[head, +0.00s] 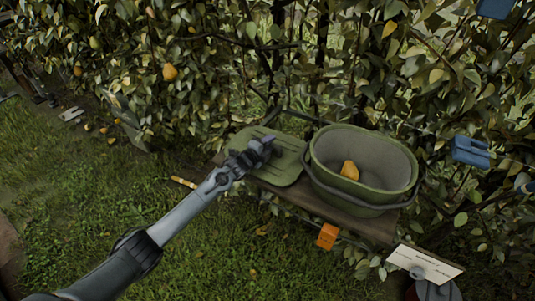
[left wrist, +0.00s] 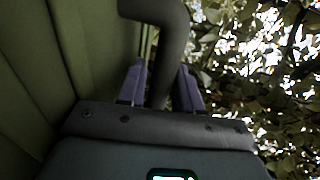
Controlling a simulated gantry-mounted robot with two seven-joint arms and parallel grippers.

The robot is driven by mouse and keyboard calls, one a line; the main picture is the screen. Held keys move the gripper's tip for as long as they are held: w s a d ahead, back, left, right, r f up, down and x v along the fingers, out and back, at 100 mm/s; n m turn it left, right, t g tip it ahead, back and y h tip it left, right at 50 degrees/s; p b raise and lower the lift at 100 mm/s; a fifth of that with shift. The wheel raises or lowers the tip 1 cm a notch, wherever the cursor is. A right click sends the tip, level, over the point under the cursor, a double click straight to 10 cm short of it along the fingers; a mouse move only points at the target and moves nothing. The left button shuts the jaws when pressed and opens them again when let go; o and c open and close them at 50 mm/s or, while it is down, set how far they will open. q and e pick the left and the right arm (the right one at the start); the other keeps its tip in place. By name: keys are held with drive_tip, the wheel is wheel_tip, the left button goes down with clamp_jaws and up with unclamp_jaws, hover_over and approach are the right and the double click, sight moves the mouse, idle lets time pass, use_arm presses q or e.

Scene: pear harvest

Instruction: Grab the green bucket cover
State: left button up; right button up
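The green bucket cover (head: 287,171) lies on the wooden bench, left of the green bucket (head: 330,178). My left gripper (head: 264,146) is over the middle of the cover. In the left wrist view, the cover's green ribbed surface (left wrist: 32,65) fills the left side. A dark curved handle (left wrist: 171,45) passes between the two purple fingertips of the left gripper (left wrist: 162,88). The fingers stand apart around the handle; a small gap shows on the left side of it. The gripper hides the handle in the head view. My right gripper is not in view.
A yellow pear (head: 349,170) lies in the bucket. A white sign (head: 426,262) stands at lower right. Leafy pear branches rise behind; grass is open in front.

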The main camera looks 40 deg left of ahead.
use_arm(q)
clamp_jaws()
